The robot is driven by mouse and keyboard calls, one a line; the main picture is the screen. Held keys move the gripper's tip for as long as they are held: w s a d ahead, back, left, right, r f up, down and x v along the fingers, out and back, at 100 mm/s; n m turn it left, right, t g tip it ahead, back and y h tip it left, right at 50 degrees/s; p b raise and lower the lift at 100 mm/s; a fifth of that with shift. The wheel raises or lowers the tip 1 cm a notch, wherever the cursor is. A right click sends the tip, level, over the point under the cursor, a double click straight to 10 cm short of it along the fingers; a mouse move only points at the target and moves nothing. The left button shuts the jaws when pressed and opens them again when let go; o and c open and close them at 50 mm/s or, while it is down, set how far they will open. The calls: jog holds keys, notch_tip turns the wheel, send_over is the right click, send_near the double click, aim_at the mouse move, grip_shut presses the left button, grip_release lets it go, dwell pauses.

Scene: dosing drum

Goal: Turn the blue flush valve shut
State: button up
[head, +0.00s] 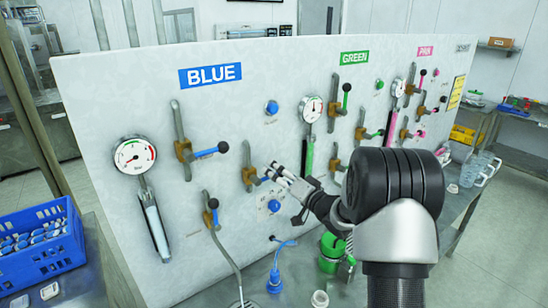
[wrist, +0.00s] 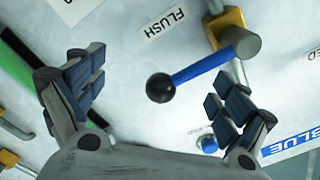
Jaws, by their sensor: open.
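The blue flush valve has a blue lever (wrist: 203,66) ending in a black ball knob (wrist: 160,87), on a grey stem in a brass-coloured body (wrist: 229,24). A FLUSH label (wrist: 164,24) is beside it. In the head view its brass body (head: 249,176) is on the panel left of my gripper (head: 276,173), with the lever partly hidden by the fingers. My gripper (wrist: 157,85) is open and empty. In the wrist view the knob lies between the spread fingers, with no clear contact. The lever stands across the line of its pipe.
The upper blue valve lever (head: 207,152) and the lower blue valve (head: 211,206) are to the left on the panel (head: 110,90). A blue button (head: 274,206) is just below my gripper. A pressure gauge (head: 311,108) is above right.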

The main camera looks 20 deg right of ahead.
jog(key=v, duration=0.9)
dwell(0.4)
jog(key=shift+r, duration=0.1)
jog(key=s+a+r+n+g+h+b, duration=0.25)
jog(key=s+g+h+b, duration=0.45)
jog(key=s, duration=0.5)
jog(key=s+a+f+n+g, duration=0.1)
jog(key=s+a+f+g, duration=0.1)
jog(key=s, duration=0.6)
jog(key=s+a+f+n+g+y, duration=0.1)
jog(key=s+a+f, duration=0.2)
jog(key=s, duration=0.6)
jog(key=s+a+f+n+g, duration=0.1)
jog(key=s+a+f+g, duration=0.1)
jog(key=s+a, duration=0.4)
jog(key=s, duration=0.2)
jog(key=shift+s+a+f+g+b, duration=0.25)
jog(key=shift+f+g+b, duration=0.05)
jog(key=shift+f+b, duration=0.1)
